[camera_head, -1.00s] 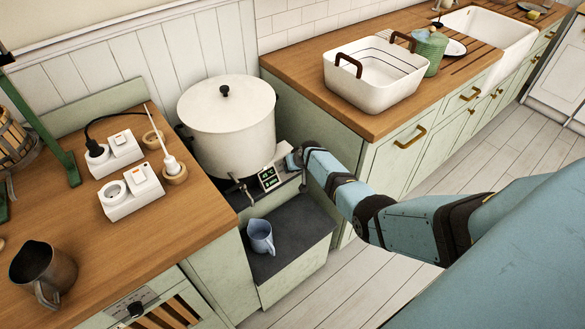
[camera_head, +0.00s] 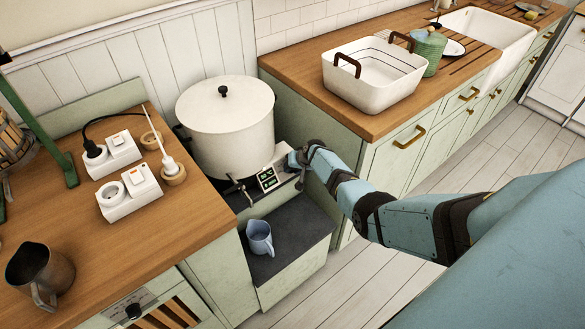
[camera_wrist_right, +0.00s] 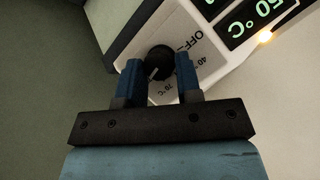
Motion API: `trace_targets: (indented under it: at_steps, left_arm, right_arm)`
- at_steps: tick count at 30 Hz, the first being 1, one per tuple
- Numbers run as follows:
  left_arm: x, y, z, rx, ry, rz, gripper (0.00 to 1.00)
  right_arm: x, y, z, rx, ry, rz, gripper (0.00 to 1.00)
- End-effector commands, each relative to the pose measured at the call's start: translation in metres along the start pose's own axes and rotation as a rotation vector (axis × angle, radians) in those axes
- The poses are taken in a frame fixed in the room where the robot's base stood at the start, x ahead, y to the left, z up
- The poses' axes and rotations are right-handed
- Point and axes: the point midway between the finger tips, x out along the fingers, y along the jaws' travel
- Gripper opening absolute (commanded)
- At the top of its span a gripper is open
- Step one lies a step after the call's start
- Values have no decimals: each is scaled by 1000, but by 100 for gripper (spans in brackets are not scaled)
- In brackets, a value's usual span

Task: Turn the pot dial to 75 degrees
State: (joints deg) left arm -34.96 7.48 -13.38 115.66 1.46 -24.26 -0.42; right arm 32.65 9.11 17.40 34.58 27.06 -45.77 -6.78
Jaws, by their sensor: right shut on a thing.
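The large white pot (camera_head: 228,125) with its lid on stands in the gap between two counters. A white control panel with a green-lit display (camera_head: 267,178) is on its front. In the right wrist view the black round dial (camera_wrist_right: 159,62) sits on this panel, with OFF and temperature marks printed around it. The display (camera_wrist_right: 250,20) there is cut by the frame edge; "50 °C" is readable. My right gripper (camera_wrist_right: 160,72) is shut on the dial, one blue finger on each side. In the head view my wrist hides the dial. My left gripper is not in view.
A blue jug (camera_head: 260,238) stands on the dark step (camera_head: 290,240) below the panel. The left counter (camera_head: 110,235) holds power sockets (camera_head: 128,193) and a metal pitcher (camera_head: 40,272). A white basin (camera_head: 374,75) stands on the right counter.

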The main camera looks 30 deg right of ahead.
Motion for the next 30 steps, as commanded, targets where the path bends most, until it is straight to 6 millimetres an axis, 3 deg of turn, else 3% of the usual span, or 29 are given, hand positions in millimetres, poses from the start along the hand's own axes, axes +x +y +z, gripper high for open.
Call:
trace_targets:
  at_steps: [1, 2, 5, 17, 25, 30]
  left_arm:
    - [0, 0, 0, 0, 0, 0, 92]
    - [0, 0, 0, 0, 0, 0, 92]
    - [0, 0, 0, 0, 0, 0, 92]
    - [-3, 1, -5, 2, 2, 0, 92]
    - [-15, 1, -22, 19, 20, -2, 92]
    - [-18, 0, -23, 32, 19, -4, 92]
  right_arm:
    - [0, 0, 0, 1, 0, 0, 8]
    - [0, 0, 0, 1, 0, 0, 34]
    - [0, 0, 0, 0, 0, 0, 57]
    - [-8, 0, 0, -1, 1, 1, 57]
    - [-57, 0, 0, -3, 2, 2, 57]
    - [-93, 0, 0, -3, 2, 2, 57]
